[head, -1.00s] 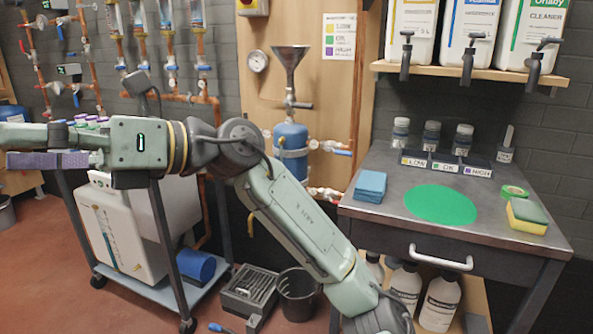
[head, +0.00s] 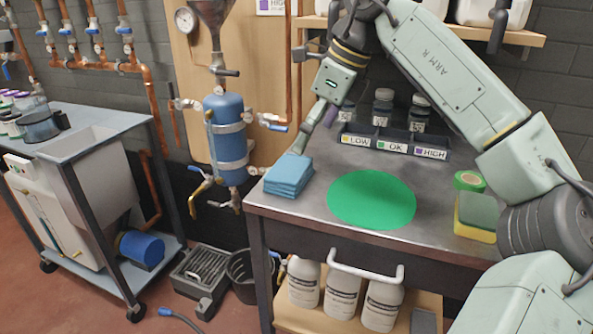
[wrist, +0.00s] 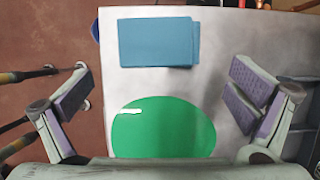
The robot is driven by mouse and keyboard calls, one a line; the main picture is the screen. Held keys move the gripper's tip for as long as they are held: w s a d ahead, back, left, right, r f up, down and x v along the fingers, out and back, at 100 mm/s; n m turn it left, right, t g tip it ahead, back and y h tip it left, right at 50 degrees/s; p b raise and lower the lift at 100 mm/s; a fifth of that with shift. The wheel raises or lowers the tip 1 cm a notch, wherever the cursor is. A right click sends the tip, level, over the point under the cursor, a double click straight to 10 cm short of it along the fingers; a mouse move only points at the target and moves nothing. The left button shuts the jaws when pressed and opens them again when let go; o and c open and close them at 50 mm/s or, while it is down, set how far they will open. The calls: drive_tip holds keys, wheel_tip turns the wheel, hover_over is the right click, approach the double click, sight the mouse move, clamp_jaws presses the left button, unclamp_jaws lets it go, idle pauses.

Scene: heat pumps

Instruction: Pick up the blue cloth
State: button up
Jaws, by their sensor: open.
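The blue cloth (head: 288,177) lies folded in a stack at the left front of the metal table (head: 300,205), left of a flat green disc (head: 372,199). In the wrist view the cloth (wrist: 155,42) is at the top, beyond the fingertips, with the green disc (wrist: 165,135) below it. My gripper (head: 318,125) hangs over the table, pointing down behind the cloth in the head view. In the wrist view my gripper (wrist: 165,92) has its purple-padded fingers spread wide with nothing between them. It is apart from the cloth.
A rack labelled LOW, OK and HIGH (head: 392,146) stands at the table's back with dark jars. A blue tank (head: 226,128) with pipes stands left of the table.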

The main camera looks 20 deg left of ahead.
sight(290, 167)
drive_tip(key=x, duration=0.6)
drive_tip(key=a+x, duration=0.1)
drive_tip(key=x, duration=0.2)
drive_tip(key=shift+s+r, duration=0.1)
drive_tip(key=shift+s, duration=0.1)
drive_tip(key=shift+c, duration=0.2)
drive_tip(key=shift+d, duration=0.1)
drive_tip(key=c, duration=0.8)
